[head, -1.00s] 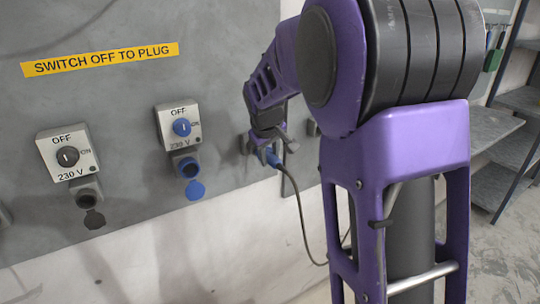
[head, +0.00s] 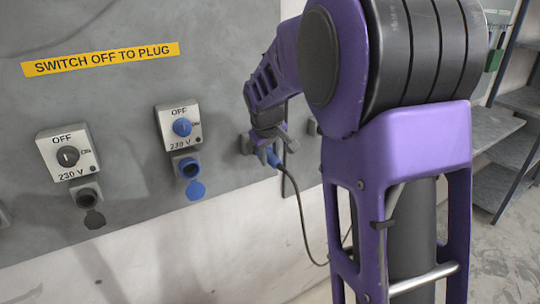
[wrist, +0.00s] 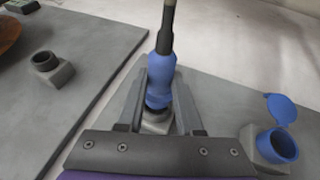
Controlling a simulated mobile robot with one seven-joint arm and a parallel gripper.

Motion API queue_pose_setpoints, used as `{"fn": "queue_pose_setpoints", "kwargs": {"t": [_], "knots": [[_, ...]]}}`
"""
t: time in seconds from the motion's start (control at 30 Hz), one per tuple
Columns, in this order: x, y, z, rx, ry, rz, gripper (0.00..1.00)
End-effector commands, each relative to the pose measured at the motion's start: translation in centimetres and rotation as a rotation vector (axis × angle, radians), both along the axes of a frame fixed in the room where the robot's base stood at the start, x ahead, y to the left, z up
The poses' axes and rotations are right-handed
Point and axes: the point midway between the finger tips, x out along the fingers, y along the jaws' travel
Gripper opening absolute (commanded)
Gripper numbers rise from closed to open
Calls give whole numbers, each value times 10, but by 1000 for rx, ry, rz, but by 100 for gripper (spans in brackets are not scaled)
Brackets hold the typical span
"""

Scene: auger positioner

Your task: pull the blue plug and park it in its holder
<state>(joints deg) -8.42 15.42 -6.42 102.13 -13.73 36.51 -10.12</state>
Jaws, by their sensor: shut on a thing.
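My gripper (head: 268,146) is at the wall panel, right of the blue switch box. In the wrist view its two fingers (wrist: 158,100) are shut on the blue plug (wrist: 159,82), with its dark cable trailing away. The plug also shows below the gripper in the head view (head: 273,159). Its front end meets the mouth of a grey round holder (wrist: 156,122); I cannot tell how deep it sits. The holder's edge shows left of my gripper in the head view (head: 245,144). The blue socket (head: 188,166) is empty, its lid (head: 195,190) hanging open.
A blue switch (head: 182,127) sits above the blue socket. The cable (head: 300,215) hangs beside my arm. Shelves stand at right.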

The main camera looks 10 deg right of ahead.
Motion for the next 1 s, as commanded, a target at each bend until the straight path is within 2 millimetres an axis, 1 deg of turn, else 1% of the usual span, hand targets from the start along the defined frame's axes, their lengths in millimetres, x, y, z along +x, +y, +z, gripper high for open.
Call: {"fn": "queue_pose_setpoints", "kwargs": {"t": [0.33,1.0], "knots": [[1,0,1,0,-1,0,0],[17,6,1,0,-1,1,0]]}}
